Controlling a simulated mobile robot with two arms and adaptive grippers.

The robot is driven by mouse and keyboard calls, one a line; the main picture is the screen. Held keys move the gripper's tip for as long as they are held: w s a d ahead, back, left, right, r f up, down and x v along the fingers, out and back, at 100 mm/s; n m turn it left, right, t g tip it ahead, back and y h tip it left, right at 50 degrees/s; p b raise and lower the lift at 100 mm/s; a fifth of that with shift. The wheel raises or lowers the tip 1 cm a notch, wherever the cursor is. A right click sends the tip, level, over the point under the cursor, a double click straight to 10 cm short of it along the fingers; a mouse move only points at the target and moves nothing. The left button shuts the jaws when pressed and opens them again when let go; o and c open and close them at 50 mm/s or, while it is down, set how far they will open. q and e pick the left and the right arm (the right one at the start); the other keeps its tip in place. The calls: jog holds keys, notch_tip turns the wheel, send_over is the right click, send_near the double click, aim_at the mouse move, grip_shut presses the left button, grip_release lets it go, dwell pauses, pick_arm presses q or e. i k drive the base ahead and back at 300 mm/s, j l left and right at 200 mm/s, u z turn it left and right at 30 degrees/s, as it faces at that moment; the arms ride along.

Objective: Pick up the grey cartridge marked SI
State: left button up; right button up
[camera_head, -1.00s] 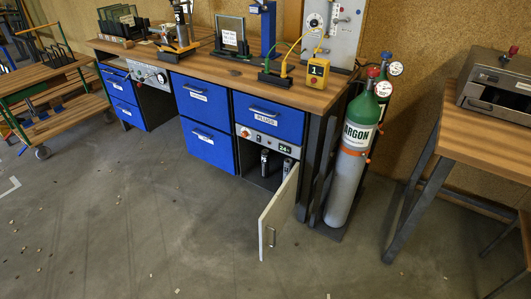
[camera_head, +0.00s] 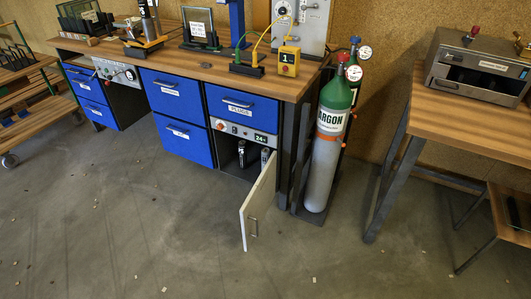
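Two small dark grey cylinders stand inside the open cabinet under the workbench: a left cylinder (camera_head: 242,153) and a right cylinder (camera_head: 265,158). Their markings are too small to read, so I cannot tell whether either is the SI cartridge. The white cabinet door (camera_head: 259,207) stands open toward me. A panel with a 24-like label (camera_head: 245,135) sits above the opening. Neither of my grippers is in view.
The green-topped ARGON cylinder (camera_head: 325,150) stands right of the cabinet. A wooden-topped table (camera_head: 440,118) with a metal box (camera_head: 480,66) is at right. The open door juts into otherwise clear floor (camera_head: 150,220).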

aim_at(266, 151)
jog(key=i+j+z, duration=0.15)
jog(key=i+j, duration=0.4)
jog(key=i+j+z, duration=0.1)
jog(key=i+j, duration=0.45)
jog(key=j, duration=0.25)
